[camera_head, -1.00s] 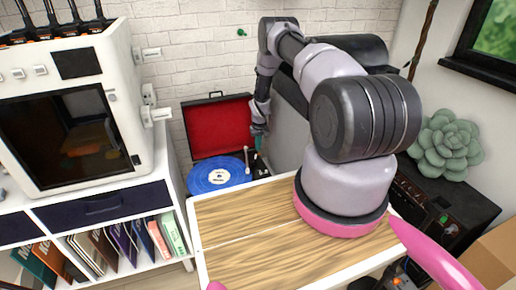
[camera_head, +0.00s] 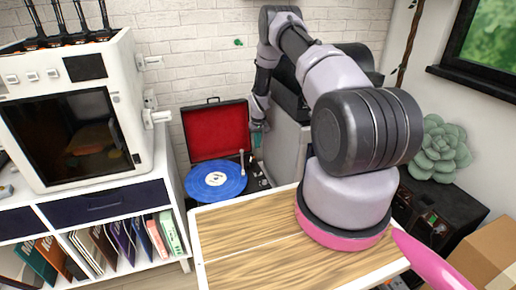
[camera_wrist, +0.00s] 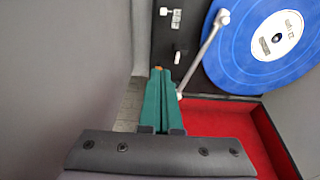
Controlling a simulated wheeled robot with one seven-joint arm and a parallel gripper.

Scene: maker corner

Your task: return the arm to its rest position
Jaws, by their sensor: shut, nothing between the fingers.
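My gripper (camera_wrist: 160,98) has teal fingers that are shut with nothing between them. In the head view my gripper (camera_head: 257,136) hangs small and far off at the right edge of the record player's red lid (camera_head: 212,130). My arm reaches out from its base on the wooden top, up and over to the back. Whether the fingers touch the player cannot be told.
A blue record (camera_head: 216,180) lies on the player, with its tonearm (camera_wrist: 205,50) beside it. A grey cabinet side (camera_head: 284,150) stands close to the right of my gripper. A white machine (camera_head: 75,110) stands on a shelf unit at left. The wooden top (camera_head: 260,250) is bare.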

